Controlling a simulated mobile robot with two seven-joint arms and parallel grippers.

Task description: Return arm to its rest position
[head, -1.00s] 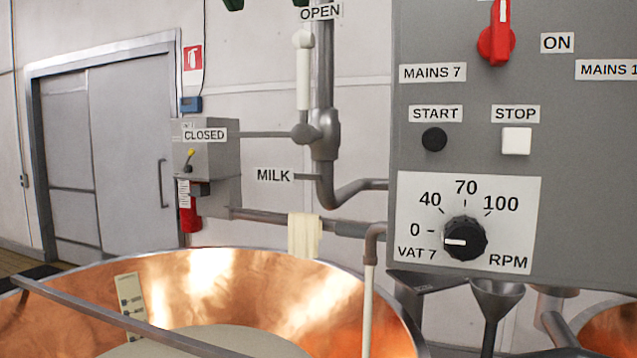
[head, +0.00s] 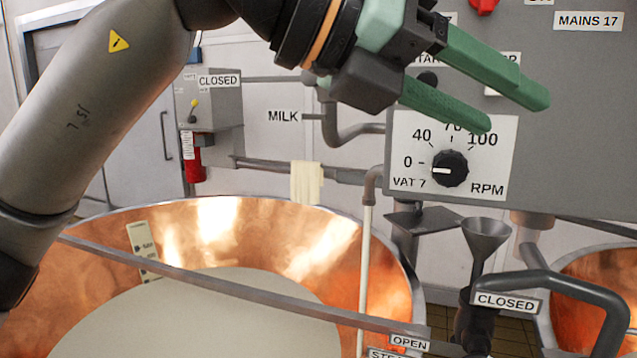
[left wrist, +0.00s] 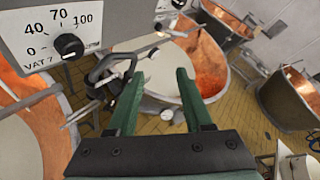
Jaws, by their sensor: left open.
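My left arm comes in from the left in the head view. Its gripper (head: 517,112) has green fingers that stand apart with nothing between them. It is in front of the grey control panel (head: 590,130), over the START and STOP row, which it partly covers. The speed dial (head: 450,169) shows below the fingers, its white mark towards 0. In the left wrist view the open green fingers (left wrist: 160,100) point over the vats, and the dial (left wrist: 69,46) is at upper left. My right gripper is not in view.
A copper vat (head: 335,245) with pale liquid stands below, with a metal bar (head: 215,284) across it. A funnel (head: 486,234) and a pipe handle marked CLOSED (head: 590,292) are at lower right. A grey box (head: 212,100) hangs on the wall. The left wrist view shows another copper vat (left wrist: 290,97).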

